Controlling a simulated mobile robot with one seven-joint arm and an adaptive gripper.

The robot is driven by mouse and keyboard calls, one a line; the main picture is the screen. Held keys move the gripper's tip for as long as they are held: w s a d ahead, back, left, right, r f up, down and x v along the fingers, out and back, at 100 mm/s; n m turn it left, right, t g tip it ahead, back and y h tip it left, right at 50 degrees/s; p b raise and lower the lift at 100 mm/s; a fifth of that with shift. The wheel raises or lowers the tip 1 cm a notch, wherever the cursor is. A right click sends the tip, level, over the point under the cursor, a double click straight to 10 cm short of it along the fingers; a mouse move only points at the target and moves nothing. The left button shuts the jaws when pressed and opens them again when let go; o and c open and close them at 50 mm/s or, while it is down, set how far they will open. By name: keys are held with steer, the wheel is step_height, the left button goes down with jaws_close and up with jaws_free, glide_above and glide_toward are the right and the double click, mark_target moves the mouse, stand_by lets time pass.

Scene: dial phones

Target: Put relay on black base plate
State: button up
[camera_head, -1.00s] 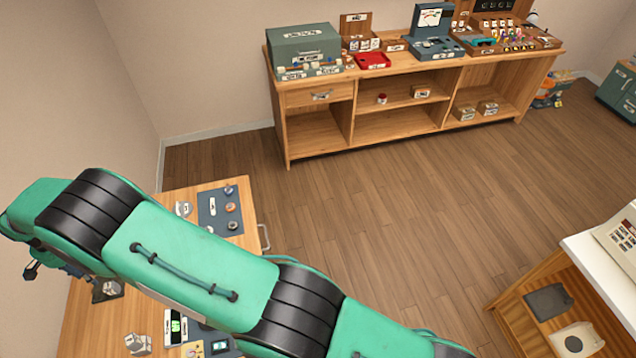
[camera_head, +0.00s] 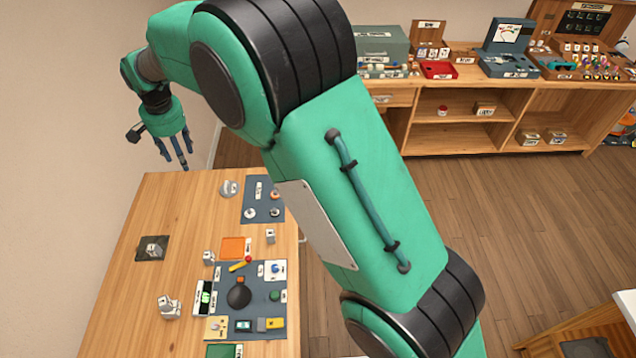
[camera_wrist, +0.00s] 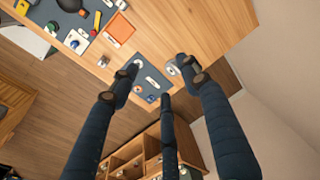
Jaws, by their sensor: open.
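A black plate (camera_head: 140,254) lies on the left part of the wooden table in the head view. A small pale block-like item (camera_head: 152,248) stands on it. Other small pale items are a larger one (camera_head: 169,307) nearer the front, one (camera_head: 208,258) by the orange mat, one (camera_head: 270,237) near the right edge and a rounded one (camera_head: 228,188) at the far end. I cannot tell which is the relay. My gripper (camera_head: 176,163) is open and empty, raised near the table's far end. Its spread fingers also show in the wrist view (camera_wrist: 158,78).
A blue-grey board (camera_head: 250,203) with round parts lies at the table's far right. A larger board (camera_head: 262,297) with a dark knob and several modules lies nearer. An orange mat (camera_head: 232,247) is between them. My arm hides part of the room. A wooden shelf unit (camera_head: 470,104) stands behind.

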steer(key=s+d+r+t, duration=0.1)
steer(key=s+d+r, duration=0.2)
steer(key=d+r, duration=0.6)
steer(key=s+d+r, duration=0.2)
steer(key=d+r, duration=0.3)
steer(key=d, duration=0.9)
steer(key=s+d+r+t, duration=0.1)
steer(key=s+d+r, duration=0.2)
steer(key=d+r, duration=0.55)
steer(key=s+d+t, duration=0.2)
steer(key=s+d, duration=1.1)
steer(key=d, duration=0.4)
steer(key=s+d+f, duration=0.2)
steer(key=s+d, duration=0.2)
steer(key=s, duration=0.2)
steer(key=s+d+f+h, duration=0.1)
steer(key=s+d+f, duration=0.1)
steer(key=s+d, duration=0.2)
steer(key=s, duration=0.3)
steer(key=shift+d+f+t, duration=0.15)
steer(key=shift+t, duration=0.15)
step_height(320, 180, down, 10)
steer(key=b, duration=1)
